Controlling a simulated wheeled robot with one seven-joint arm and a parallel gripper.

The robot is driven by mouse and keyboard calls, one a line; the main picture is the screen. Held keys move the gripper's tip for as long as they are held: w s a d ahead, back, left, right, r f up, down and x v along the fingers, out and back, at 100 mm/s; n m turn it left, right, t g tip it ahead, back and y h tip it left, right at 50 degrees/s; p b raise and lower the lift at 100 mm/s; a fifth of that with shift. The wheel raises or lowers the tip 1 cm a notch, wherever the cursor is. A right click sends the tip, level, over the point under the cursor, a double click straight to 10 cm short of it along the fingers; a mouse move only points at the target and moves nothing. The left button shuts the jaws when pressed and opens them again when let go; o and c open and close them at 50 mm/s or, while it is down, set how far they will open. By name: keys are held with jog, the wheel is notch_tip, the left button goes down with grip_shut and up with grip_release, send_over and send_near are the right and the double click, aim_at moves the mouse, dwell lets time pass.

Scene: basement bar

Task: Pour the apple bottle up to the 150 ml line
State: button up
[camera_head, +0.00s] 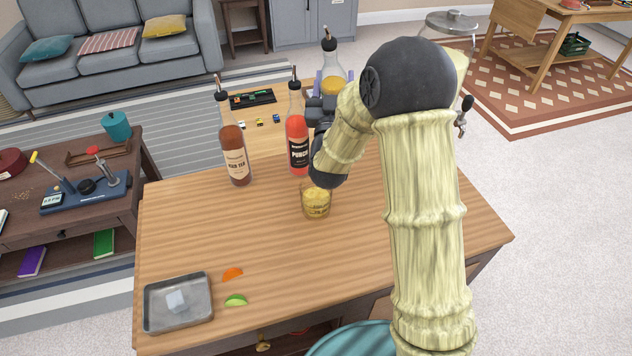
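A bottle of yellow liquid with a dark pour spout, which I take to be the apple bottle (332,76), stands roughly upright at the back of the bar table. My gripper (333,84) has its fingers on both sides of the bottle and appears shut on it. My wrist hides the bottle's lower part and label; it looks raised, but its base is hidden. A clear glass (316,203) with yellow liquid stands on the wooden table (230,220), in front of and below my wrist. Its marking lines are too small to read.
A red punch bottle (297,135) stands just left of my wrist, and a brown tea bottle (235,150) further left. A metal tray (178,303), an orange slice (233,274) and a lime slice (236,300) lie at front left. The table's right side looks clear.

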aim_at(330, 90)
jog(key=s+f+g+p, duration=0.1)
jog(key=g, duration=0.1)
jog(key=s+a+f+g+p, duration=0.1)
jog(key=f+g+p, duration=0.1)
jog(key=shift+s+m, duration=0.35)
jog(key=shift+m, duration=0.05)
jog(key=shift+s+a+f+g+p, duration=0.1)
jog(key=shift+s+f+g+p, duration=0.15)
jog(key=shift+f, duration=0.15)
jog(key=shift+s+f+g+p, duration=0.1)
jog(key=shift+f+g+p, duration=0.15)
jog(key=shift+f, duration=0.1)
jog(key=shift+r, duration=0.1)
jog(key=shift+r+p, duration=1.7)
jog(key=shift+r, duration=1.35)
jog(key=shift+f, duration=0.1)
